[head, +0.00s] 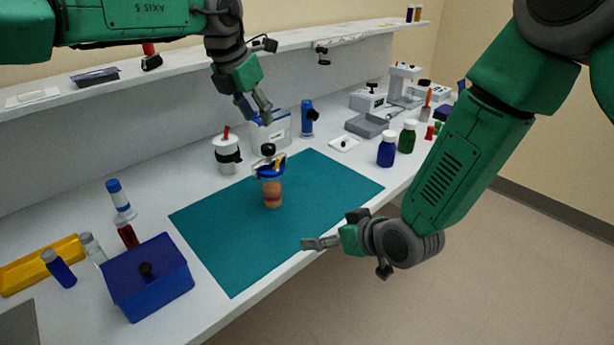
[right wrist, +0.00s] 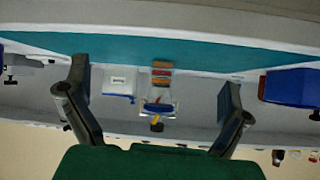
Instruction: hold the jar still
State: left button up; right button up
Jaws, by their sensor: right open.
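The jar (head: 272,192) stands upright on the teal mat (head: 215,235). It has orange and brown bands, with a blue and clear piece and a black knob on top. In the right wrist view, the jar (right wrist: 161,72) appears upside down between my spread fingers, some distance away. My right gripper (head: 318,243) is open and empty by the bench's front edge, to the right of and nearer than the jar. It also shows in the right wrist view (right wrist: 155,110). My left gripper (head: 258,112) hangs above and behind the jar, apart from it; its finger opening is unclear.
A blue box (head: 150,285) and a yellow tray (head: 42,265) are at the left. A white canister (head: 227,157) stands behind the mat. The mat around the jar is clear.

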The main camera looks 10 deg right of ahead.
jog(key=n+t+y, duration=0.2)
send_near(281, 173)
jog(key=a, duration=0.1)
jog(key=x, duration=0.7)
jog(key=shift+w+d+f, duration=0.15)
jog(key=shift+w+f, duration=0.1)
jog(key=shift+w, duration=0.15)
jog(key=x, duration=0.3)
jog(key=a+x, duration=0.1)
jog(key=x, duration=0.2)
jog(key=shift+s+r, duration=0.15)
jog(key=shift+s, duration=0.05)
jog(key=shift+d, duration=0.7)
jog(key=c, duration=1.3)
jog(key=shift+c, duration=0.7)
jog(key=shift+a, duration=0.55)
jog(key=shift+d, duration=0.35)
